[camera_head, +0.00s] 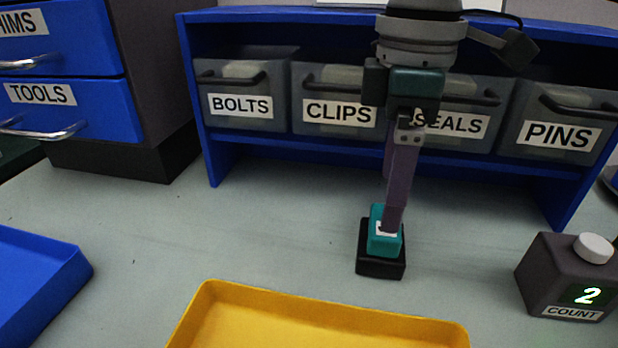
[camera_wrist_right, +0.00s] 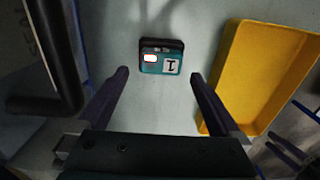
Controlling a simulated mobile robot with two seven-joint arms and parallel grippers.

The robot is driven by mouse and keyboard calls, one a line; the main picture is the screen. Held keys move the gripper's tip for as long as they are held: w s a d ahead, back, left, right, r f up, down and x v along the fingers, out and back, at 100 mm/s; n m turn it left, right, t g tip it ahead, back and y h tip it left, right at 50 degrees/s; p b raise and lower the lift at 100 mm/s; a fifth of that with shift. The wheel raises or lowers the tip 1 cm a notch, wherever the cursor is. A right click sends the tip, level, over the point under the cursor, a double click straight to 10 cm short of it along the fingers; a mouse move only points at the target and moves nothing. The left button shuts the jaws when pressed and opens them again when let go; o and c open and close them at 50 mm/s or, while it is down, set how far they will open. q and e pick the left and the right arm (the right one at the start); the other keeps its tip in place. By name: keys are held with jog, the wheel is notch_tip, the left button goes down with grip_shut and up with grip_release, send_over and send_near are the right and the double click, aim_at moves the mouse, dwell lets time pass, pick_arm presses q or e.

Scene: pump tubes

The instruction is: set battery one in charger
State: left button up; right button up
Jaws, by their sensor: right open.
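The teal battery (camera_head: 378,243) stands in the small black charger (camera_head: 381,267) on the table. The battery's face with a "1" label shows in the right wrist view (camera_wrist_right: 172,66), with a lit red-and-white patch beside the label. The dark charger edge (camera_wrist_right: 162,42) shows along one side of it. My right gripper (camera_head: 392,222) points down at the battery; in the wrist view its two fingers (camera_wrist_right: 160,76) are spread apart with the battery between and beyond their tips. It is open and holds nothing. My left gripper is out of view.
A yellow tray (camera_head: 320,305) lies in front of the charger, and a blue tray (camera_head: 75,270) at the left. A counter box (camera_head: 565,275) reading 2 stands at the right. A blue shelf (camera_head: 215,165) with labelled bins is behind. The table left of the charger is clear.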

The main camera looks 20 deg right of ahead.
aim_at(382, 238)
notch_tip(382, 238, down, 5)
jog(key=shift+s+r+b, duration=0.1)
jog(key=shift+b, duration=0.25)
grip_shut()
dwell(0.7)
jog(key=shift+r, duration=0.1)
